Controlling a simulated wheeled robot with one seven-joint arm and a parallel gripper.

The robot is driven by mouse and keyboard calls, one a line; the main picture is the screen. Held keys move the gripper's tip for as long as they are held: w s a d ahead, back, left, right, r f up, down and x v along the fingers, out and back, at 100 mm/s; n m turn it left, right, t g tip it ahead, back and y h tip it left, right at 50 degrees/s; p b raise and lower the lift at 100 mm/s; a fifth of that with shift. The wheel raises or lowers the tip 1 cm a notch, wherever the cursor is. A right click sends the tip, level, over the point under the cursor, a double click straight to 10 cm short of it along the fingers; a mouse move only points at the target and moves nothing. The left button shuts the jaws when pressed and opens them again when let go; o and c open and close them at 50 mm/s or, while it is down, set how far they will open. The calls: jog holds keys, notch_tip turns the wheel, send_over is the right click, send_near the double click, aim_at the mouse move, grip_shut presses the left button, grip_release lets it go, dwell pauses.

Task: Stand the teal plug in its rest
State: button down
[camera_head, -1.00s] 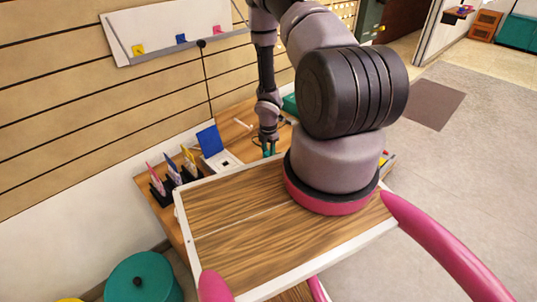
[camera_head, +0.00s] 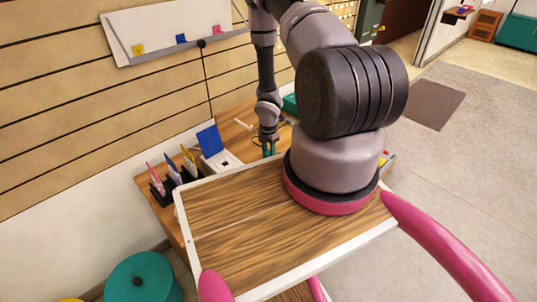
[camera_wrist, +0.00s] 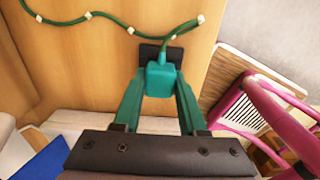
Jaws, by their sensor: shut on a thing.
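The teal plug (camera_wrist: 161,78) is between the two teal fingers of my gripper (camera_wrist: 160,92) in the wrist view, and the fingers are shut on it. A green cable (camera_wrist: 120,27) runs from the plug's far end. The black rest (camera_wrist: 148,53) shows behind and around the plug's far end. The plug overlaps it in the picture, and I cannot tell whether it touches or sits in the rest. In the head view my gripper (camera_head: 268,150) points down over the desk, and the plug is too small to make out there.
The cable has white clips along it on the wooden desk (camera_wrist: 75,70). In the head view, a white device with a blue panel (camera_head: 208,140) and several coloured items in black holders (camera_head: 173,176) stand left of my gripper. A teal bin (camera_head: 145,278) stands on the floor.

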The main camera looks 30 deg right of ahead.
jog(key=shift+f, duration=0.75)
dwell(0.6)
jog(key=shift+c, duration=1.9)
grip_release()
jog(key=shift+c, duration=1.2)
jog(key=shift+r, duration=4.5)
